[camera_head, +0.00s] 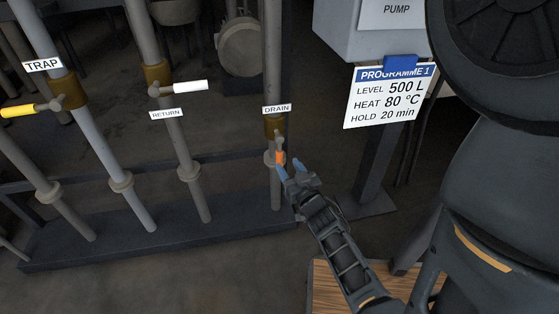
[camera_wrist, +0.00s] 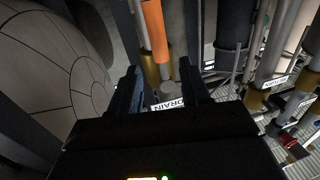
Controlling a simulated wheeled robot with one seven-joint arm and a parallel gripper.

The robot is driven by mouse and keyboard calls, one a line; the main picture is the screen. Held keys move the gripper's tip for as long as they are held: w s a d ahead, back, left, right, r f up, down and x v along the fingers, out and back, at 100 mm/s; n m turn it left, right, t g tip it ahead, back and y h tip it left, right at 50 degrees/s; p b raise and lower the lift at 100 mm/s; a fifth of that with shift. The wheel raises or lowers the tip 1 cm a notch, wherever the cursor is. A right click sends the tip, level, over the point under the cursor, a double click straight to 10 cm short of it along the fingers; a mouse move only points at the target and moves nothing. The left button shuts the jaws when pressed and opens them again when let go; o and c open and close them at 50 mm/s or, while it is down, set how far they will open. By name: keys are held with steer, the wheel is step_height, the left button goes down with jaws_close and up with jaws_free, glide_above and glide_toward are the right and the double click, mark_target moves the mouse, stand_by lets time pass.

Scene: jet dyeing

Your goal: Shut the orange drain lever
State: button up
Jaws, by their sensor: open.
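The orange drain lever (camera_head: 280,157) hangs down from its valve, roughly in line with the vertical pipe, below the DRAIN label (camera_head: 277,108). In the wrist view the orange grip (camera_wrist: 154,30) shows at the top centre. Its grey stem runs down to a round hub near the DRAIN label (camera_wrist: 167,103). My gripper (camera_head: 291,170) is at the lower end of the lever, its blue fingertips apart. In the wrist view my gripper (camera_wrist: 160,68) is open, with the lever lined up with the gap between the fingers. I cannot tell whether either finger touches it.
A white RETURN lever (camera_head: 180,88) and a yellow TRAP lever (camera_head: 20,110) stick out sideways on pipes to the left. A PROGRAMME 1 sign (camera_head: 389,97) hangs at the right by the pump box. A wooden surface (camera_head: 325,290) lies below my arm.

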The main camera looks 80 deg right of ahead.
mark_target(281, 156)
steer(key=b+x, duration=0.1)
steer(key=x, duration=0.6)
steer(key=shift+w+d, duration=0.1)
steer(key=shift+c, duration=0.4)
jaws_close()
